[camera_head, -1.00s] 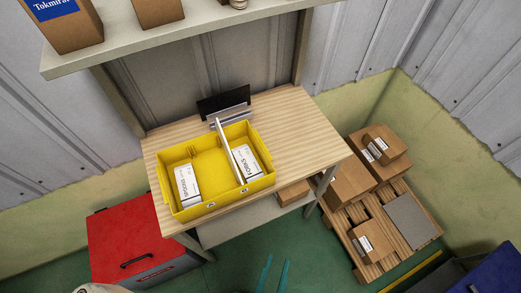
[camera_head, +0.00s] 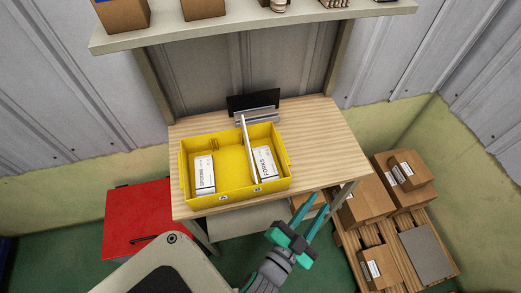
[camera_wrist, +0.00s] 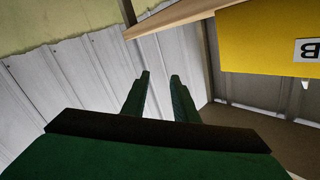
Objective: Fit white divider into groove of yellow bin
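The yellow bin (camera_head: 236,194) stands on the wooden table. The white divider (camera_head: 247,140) is a thin upright panel inside it, right of the middle, and its far end rises above the back rim. Whether its lower edge is seated in a groove cannot be seen. My gripper (camera_head: 320,203) is open and empty, in front of the table's front edge, right of and apart from the bin. In the wrist view my gripper (camera_wrist: 160,76) shows two parted fingers, with part of the yellow bin (camera_wrist: 260,40) at upper right.
White labelled boxes stand in the bin, one left (camera_head: 204,174) and one right (camera_head: 264,162) of the divider. A black panel on a grey holder (camera_head: 254,103) is behind. A shelf (camera_head: 240,33) overhangs. The table's right side (camera_head: 325,150) is clear. Cartons (camera_head: 368,200) lie at right.

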